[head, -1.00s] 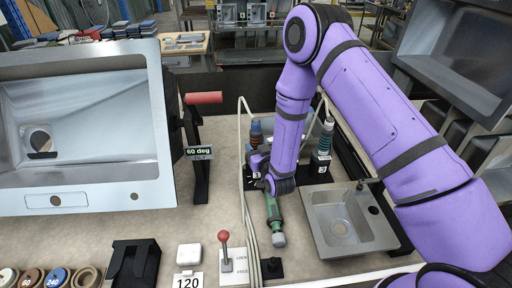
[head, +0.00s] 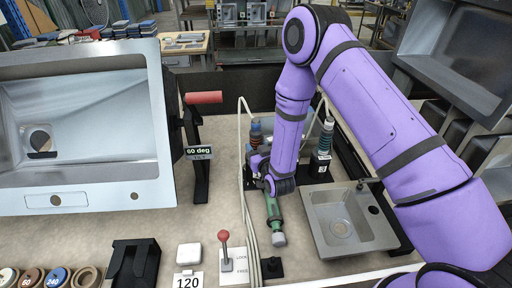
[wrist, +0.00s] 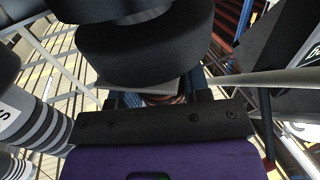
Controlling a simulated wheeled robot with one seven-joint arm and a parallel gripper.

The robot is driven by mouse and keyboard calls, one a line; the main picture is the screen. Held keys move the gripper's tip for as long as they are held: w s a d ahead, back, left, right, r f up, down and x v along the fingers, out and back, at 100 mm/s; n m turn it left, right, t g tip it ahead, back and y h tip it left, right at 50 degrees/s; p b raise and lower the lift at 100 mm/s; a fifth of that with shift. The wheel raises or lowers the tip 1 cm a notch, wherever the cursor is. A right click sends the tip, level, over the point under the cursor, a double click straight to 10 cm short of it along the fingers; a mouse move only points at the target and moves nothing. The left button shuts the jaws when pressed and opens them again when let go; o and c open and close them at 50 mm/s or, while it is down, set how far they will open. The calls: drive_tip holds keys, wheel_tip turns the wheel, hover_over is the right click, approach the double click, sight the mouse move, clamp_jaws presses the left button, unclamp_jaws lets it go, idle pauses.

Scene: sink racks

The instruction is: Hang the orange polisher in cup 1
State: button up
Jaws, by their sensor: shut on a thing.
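My gripper (head: 258,166) is low over the bench, left of the small sink, and mostly hidden behind my wrist. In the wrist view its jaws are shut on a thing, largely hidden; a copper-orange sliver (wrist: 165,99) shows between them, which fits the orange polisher. In the head view, a tool with a brown-orange and blue top (head: 256,130) stands just behind the gripper; I cannot tell whether it is the held one. A green tool with a grey end (head: 274,215) shows below my wrist. I cannot make out cup 1.
A blue ribbed tool (head: 325,138) stands at the right by a label reading 3. The small sink (head: 345,222) is right of the gripper. Cables (head: 249,220) run down beside it. A red-knobbed lever (head: 224,250) stands in front. A large tilted sink (head: 85,130) fills the left.

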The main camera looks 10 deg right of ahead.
drive_tip(key=shift+f, duration=0.5)
drive_tip(key=o, duration=1.3)
drive_tip(key=shift+c, duration=0.2)
drive_tip(key=shift+r, duration=0.3)
drive_tip(key=r, duration=0.1)
drive_tip(key=s+r, duration=0.1)
drive_tip(key=r, duration=0.1)
drive_tip(key=a+r+v, duration=0.1)
drive_tip(key=v, duration=1.4)
drive_tip(key=shift+s+r, duration=0.15)
drive_tip(key=shift+r, duration=0.05)
drive_tip(key=shift+a, duration=0.1)
